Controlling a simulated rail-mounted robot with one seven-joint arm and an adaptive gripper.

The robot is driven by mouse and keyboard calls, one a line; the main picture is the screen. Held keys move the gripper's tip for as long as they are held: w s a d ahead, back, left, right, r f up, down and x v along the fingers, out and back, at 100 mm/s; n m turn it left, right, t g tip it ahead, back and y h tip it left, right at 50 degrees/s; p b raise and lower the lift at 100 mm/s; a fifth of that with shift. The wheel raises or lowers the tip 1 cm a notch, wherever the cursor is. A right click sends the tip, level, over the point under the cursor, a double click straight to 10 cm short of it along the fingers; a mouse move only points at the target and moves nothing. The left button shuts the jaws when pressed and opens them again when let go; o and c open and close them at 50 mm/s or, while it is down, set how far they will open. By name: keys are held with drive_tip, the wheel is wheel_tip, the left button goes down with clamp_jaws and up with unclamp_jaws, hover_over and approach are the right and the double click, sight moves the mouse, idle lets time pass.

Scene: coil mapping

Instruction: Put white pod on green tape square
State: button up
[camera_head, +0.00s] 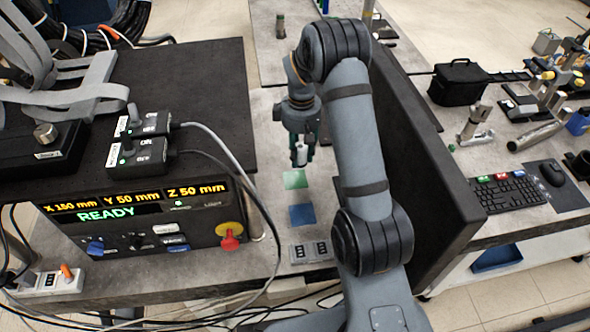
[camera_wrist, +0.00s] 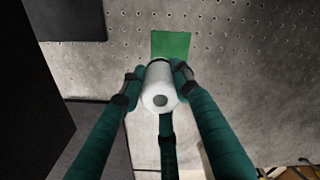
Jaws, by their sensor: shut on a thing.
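The white pod (camera_wrist: 155,96) is a short white cylinder with a dark spot on its end. My gripper (camera_wrist: 158,78) is shut on it, with green-wrapped fingers on its sides. In the head view the pod (camera_head: 300,155) hangs from my gripper (camera_head: 301,150) above the table. The green tape square (camera_head: 295,179) lies flat on the table, just below the pod in the picture. In the wrist view the green square (camera_wrist: 171,44) shows beyond the pod, partly hidden by it. The pod appears apart from the square.
A blue square (camera_head: 302,215) lies nearer than the green one. The black-topped control box (camera_head: 190,90) stands on the left, with cables running along its side. A large dark panel (camera_head: 420,150) stands close to my arm on the right.

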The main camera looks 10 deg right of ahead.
drive_tip(key=shift+s+a+f, duration=0.65)
drive_tip(key=shift+a+f, duration=0.15)
drive_tip(key=shift+a, duration=0.15)
drive_tip(key=shift+f+p, duration=0.55)
drive_tip(key=shift+f, duration=1.35)
drive_tip(key=shift+f, duration=0.2)
drive_tip(key=o, duration=1.3)
drive_tip(key=shift+c, duration=0.2)
drive_tip(key=shift+r, duration=0.15)
wheel_tip(320, 180, up, 12)
drive_tip(key=b, duration=0.1)
